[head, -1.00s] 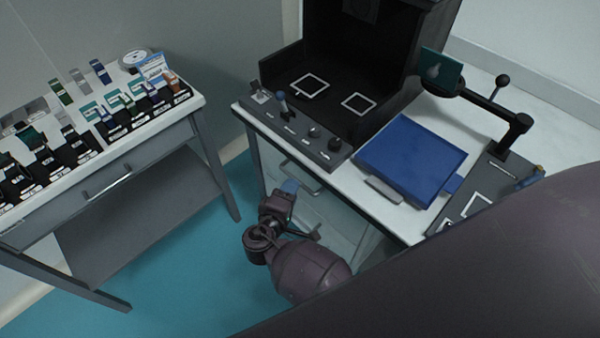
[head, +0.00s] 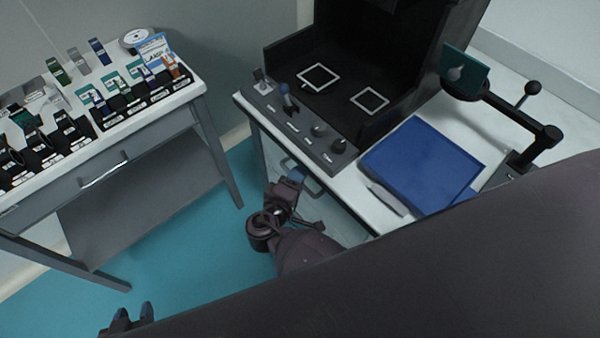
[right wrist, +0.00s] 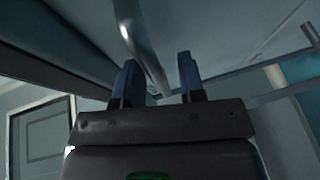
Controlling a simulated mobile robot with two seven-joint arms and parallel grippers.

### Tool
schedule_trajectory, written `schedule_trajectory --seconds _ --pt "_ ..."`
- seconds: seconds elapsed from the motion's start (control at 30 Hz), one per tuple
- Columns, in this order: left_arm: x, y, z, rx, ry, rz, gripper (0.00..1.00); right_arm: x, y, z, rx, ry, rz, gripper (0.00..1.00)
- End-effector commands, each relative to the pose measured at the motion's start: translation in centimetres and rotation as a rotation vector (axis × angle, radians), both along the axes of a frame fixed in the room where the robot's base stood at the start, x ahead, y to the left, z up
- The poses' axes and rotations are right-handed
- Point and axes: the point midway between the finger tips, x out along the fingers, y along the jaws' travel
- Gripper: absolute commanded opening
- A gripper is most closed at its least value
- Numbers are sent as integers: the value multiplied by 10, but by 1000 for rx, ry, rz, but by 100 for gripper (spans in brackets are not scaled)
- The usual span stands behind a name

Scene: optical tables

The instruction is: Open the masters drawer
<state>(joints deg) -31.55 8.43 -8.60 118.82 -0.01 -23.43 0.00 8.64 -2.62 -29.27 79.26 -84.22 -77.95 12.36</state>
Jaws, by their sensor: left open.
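A drawer front with a metal bar handle (head: 313,187) is below the top of the right-hand table. I cannot read a label that marks it as the masters drawer. My right gripper (head: 290,174) is at this handle, its blue fingertips over the handle's left part. In the right wrist view my right gripper (right wrist: 160,80) has its two fingers apart, with a metal bar (right wrist: 143,50) running down between them; contact is not clear. My left gripper (head: 133,316) is open and empty at the bottom left, low over the floor, partly hidden by my arm.
The left table (head: 205,88) has its own drawer with a handle (head: 105,172) and holds several small labelled items. On the right table stand a black enclosure (head: 290,55), a control strip with knobs (head: 300,130) and a blue folder-like tray (head: 420,165). Teal floor lies between the tables.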

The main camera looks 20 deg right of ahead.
Motion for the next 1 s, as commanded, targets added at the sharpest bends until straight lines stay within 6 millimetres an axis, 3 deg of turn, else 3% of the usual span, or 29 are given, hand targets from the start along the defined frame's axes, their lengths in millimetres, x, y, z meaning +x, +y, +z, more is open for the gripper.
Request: schedule_trajectory --seconds 0.37,0.6,1.0 --pt "-6 0 -3 -1 12 5 43 -1 1 0 0 0 0 36" --pt "-7 1 -3 1 14 5 43 -1 1 0 0 0 0 1" --pt "-6 2 -3 4 12 1 43 0 0 0 0 0 0 0"
